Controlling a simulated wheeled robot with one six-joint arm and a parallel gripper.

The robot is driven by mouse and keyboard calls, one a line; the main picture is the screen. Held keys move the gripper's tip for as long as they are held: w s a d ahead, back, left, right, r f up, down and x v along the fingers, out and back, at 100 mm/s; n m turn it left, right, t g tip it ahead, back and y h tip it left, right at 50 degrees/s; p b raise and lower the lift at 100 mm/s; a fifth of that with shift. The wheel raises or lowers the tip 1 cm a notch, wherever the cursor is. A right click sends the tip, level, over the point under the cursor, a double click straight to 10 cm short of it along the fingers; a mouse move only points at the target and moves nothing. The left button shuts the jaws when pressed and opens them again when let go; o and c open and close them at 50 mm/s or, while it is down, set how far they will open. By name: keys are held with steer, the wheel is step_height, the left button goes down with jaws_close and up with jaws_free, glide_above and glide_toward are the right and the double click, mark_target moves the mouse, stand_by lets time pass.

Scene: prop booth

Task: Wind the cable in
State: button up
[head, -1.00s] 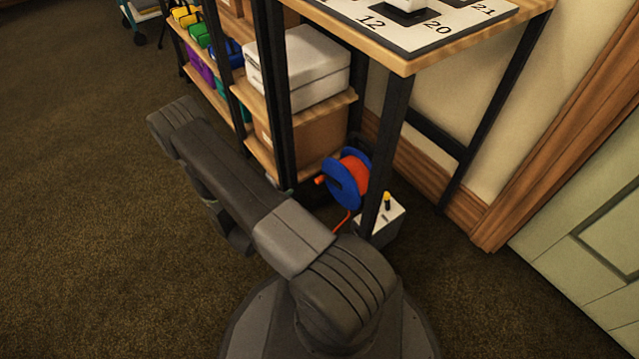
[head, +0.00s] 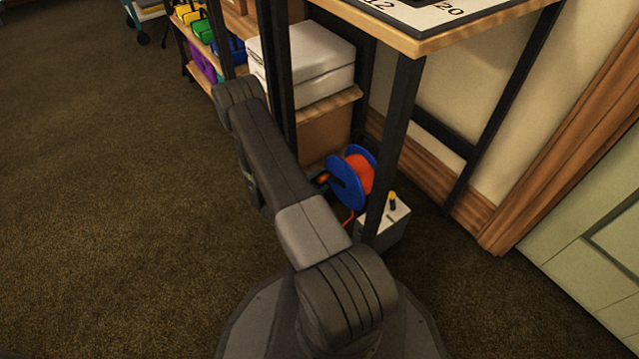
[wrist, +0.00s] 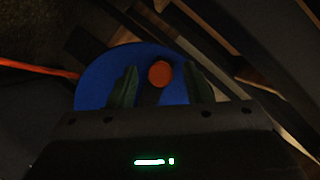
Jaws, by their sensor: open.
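The cable reel (head: 345,182) has blue side discs with orange cable (head: 361,172) wound between them. It stands on the floor under the table, beside the shelf. In the wrist view the blue disc (wrist: 97,88) faces me, and the round orange crank knob (wrist: 159,74) shows between my fingers. My gripper (wrist: 160,84) is open, one dark green finger on each side of the knob; I cannot tell whether they touch it. A loose stretch of orange cable (wrist: 38,70) runs off to the left. In the head view my arm hides most of my gripper.
A grey box (head: 385,226) with a yellow-topped knob stands right of the reel, by a black table leg (head: 392,150). Shelves with a white box (head: 308,62) stand behind. Open carpet (head: 110,200) lies to the left.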

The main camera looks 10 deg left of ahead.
mark_target(329, 164)
steer(key=shift+w+d, duration=0.1)
steer(key=shift+w, duration=0.15)
jaws_close()
step_height(329, 164, up, 3)
steer(key=m+t, duration=0.1)
steer(key=m, duration=0.2)
steer(key=shift+f+m+t, duration=0.15)
steer(key=shift+m+t, duration=0.15)
steer(key=shift+t, duration=0.1)
steer(key=shift+s+d+r+m+t, duration=0.15)
steer(key=shift+r+m+t, duration=0.25)
steer(key=shift+m, duration=0.25)
steer(key=shift+s+d+r+m+t, duration=0.1)
steer(key=shift+r+m+t, duration=0.2)
steer(key=shift+r+m, duration=0.25)
steer(key=shift+f, duration=0.1)
